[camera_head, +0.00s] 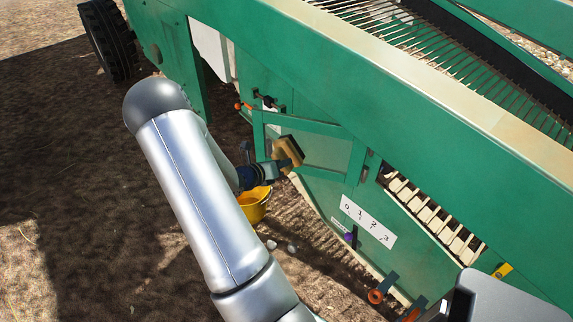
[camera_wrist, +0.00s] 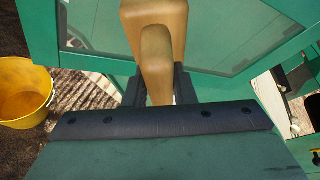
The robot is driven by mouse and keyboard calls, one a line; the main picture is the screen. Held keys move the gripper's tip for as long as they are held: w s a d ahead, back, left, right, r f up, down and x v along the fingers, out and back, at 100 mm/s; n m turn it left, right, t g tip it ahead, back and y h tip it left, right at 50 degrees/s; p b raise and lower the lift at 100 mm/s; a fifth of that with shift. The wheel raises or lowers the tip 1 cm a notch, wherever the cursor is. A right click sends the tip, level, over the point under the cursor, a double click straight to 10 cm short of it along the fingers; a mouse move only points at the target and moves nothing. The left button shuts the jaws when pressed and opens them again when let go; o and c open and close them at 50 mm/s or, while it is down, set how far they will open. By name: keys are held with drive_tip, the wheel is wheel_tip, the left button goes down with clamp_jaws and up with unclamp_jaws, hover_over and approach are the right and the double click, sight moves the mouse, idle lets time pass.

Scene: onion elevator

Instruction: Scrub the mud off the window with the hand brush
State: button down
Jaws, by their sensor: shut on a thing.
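The hand brush (camera_head: 289,151) has a tan wooden body and is held in front of the green machine's side. It also shows in the wrist view (camera_wrist: 155,25), where its handle runs down between the fingers of my gripper (camera_wrist: 158,88). My gripper (camera_head: 268,172) is shut on the brush handle in the head view. The window (camera_head: 325,152) is a pane in a green frame, just behind and right of the brush. In the wrist view the pane (camera_wrist: 225,40) lies behind the brush. The brush hides part of it. I cannot make out distinct mud, or whether the bristles touch the pane.
A yellow bucket (camera_head: 254,205) stands on the soil below the gripper, and at left in the wrist view (camera_wrist: 25,95). A white numbered plate (camera_head: 367,221) and orange-ended levers (camera_head: 376,296) sit on the machine's side. Open soil lies to the left.

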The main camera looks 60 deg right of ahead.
sight(292, 165)
drive_tip(key=w+p, duration=0.2)
drive_tip(key=w, duration=0.2)
drive_tip(key=shift+s+d+r+b, duration=0.15)
drive_tip(key=shift+s+b, duration=0.15)
drive_tip(key=shift+s, duration=0.45)
drive_tip(key=shift+s+d+r+b, duration=0.1)
drive_tip(key=shift+s+b, duration=0.2)
drive_tip(key=shift+s, duration=0.4)
drive_tip(key=shift+s+d+r+b, duration=0.15)
drive_tip(key=shift+s+b, duration=0.15)
drive_tip(key=shift+s, duration=0.45)
drive_tip(key=shift+s+b, duration=0.5)
drive_tip(key=shift+s, duration=1.25)
drive_tip(key=s+b, duration=0.2)
drive_tip(key=s, duration=0.5)
drive_tip(key=shift+s, duration=0.2)
drive_tip(key=shift+w+a+f+p, duration=0.15)
drive_tip(key=shift+w+p, duration=0.75)
drive_tip(key=shift+w, duration=2)
drive_tip(key=shift+w+a+r+p, duration=0.2)
drive_tip(key=shift+w+p, duration=0.7)
drive_tip(key=shift+w, duration=2)
drive_tip(key=shift+w+p, duration=0.55)
drive_tip(key=shift+w, duration=1.35)
